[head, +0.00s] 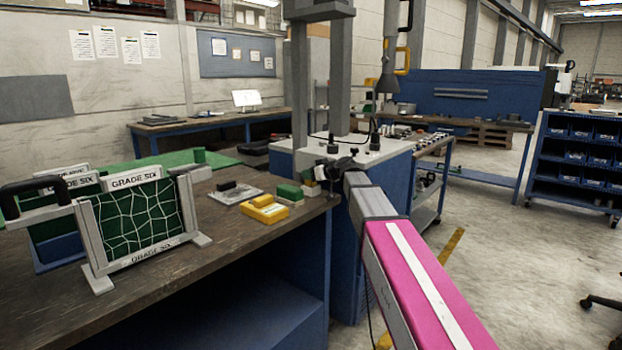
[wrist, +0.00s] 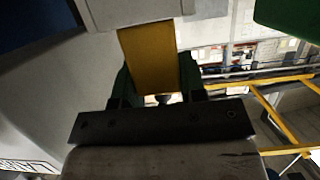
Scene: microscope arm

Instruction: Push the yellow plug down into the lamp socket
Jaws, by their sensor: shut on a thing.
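In the wrist view a flat yellow plug (wrist: 149,60) stands between the two dark fingers of my gripper (wrist: 153,88), which is shut on it. The plug's far end meets the edge of a pale grey block (wrist: 135,10), possibly the lamp socket; how deep it sits there I cannot tell. In the head view my gripper (head: 322,173) is small and dark at the end of my arm, by the right end of the workbench. The plug and the socket opening cannot be made out clearly there.
A green and yellow block (head: 289,193) stands on the workbench (head: 235,245) just left of my gripper. A yellow box (head: 264,209) and a grey plate (head: 235,194) lie farther left. A framed green panel (head: 140,220) stands at the left. A blue cabinet (head: 384,188) is behind my arm.

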